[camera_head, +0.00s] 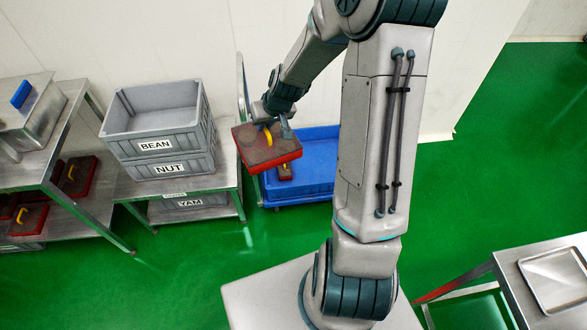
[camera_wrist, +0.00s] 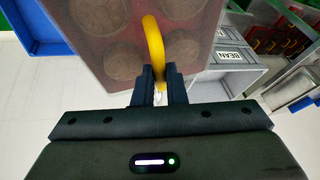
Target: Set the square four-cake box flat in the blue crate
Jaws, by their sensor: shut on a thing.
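The square four-cake box (camera_head: 258,150) has red sides, a dark top and a yellow handle. My gripper (camera_head: 276,124) is shut on that yellow handle and holds the box in the air, in front of the blue crate's left part. In the wrist view the box (camera_wrist: 96,42) fills the upper middle with round cakes showing through it, and the handle sits between the fingers (camera_wrist: 160,88). The blue crate (camera_head: 313,178) is low behind the box, its right end hidden by my arm. The crate also shows at upper left of the wrist view (camera_wrist: 38,28).
A smaller red item with yellow (camera_head: 285,174) shows inside the crate. Grey bins marked BEAN (camera_head: 155,145) and NUT (camera_head: 168,168) stand left on a steel table. Red boxes (camera_head: 78,176) lie on a shelf further left. A steel table with a tray (camera_head: 558,278) is at lower right.

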